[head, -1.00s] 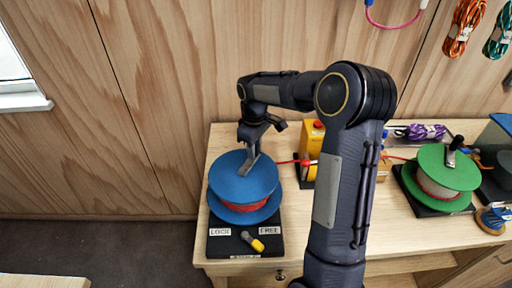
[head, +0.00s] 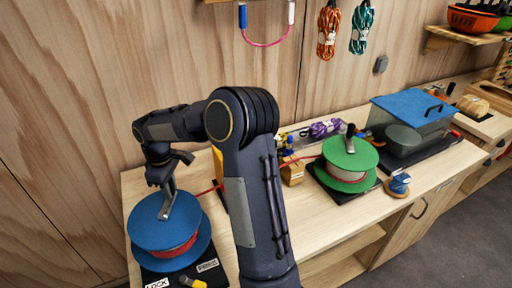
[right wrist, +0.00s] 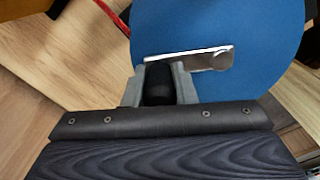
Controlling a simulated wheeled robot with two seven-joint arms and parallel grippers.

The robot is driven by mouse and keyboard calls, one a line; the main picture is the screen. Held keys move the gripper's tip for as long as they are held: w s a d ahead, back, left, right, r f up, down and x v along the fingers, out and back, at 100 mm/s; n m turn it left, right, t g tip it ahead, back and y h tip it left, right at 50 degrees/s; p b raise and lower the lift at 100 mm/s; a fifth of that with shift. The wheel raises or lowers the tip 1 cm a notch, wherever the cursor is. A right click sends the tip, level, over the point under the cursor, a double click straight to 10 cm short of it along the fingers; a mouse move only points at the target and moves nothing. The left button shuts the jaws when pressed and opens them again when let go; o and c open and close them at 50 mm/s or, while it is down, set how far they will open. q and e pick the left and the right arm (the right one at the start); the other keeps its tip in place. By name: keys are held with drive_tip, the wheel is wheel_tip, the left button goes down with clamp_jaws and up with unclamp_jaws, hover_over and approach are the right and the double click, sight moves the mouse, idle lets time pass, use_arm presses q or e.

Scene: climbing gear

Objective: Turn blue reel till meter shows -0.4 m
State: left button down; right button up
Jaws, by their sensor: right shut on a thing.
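The blue reel (head: 150,225) stands at the left end of the bench, with red cord wound between its discs. Its blue top disc (right wrist: 262,30) fills the upper right of the right wrist view. My right gripper (right wrist: 160,84) is shut on the black crank knob (right wrist: 159,82), with a finger on each side of it. The metal crank arm (right wrist: 205,58) runs from the knob across the disc. In the head view my right gripper (head: 168,190) is over the reel's top. The meter's reading is not visible; a yellow body (head: 218,165) is mostly hidden behind my arm. My left gripper is not in view.
A LOCK/FREE plate with a yellow-tipped lever (head: 192,282) lies at the reel's front, cut by the frame edge. A green reel (head: 347,158), a small wooden box (head: 292,172) and a blue-lidded case (head: 412,108) stand to the right. Red cord (head: 207,190) runs right from the blue reel.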

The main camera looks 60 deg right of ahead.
drive_tip(key=o, duration=1)
drive_tip(key=shift+o, duration=0.2)
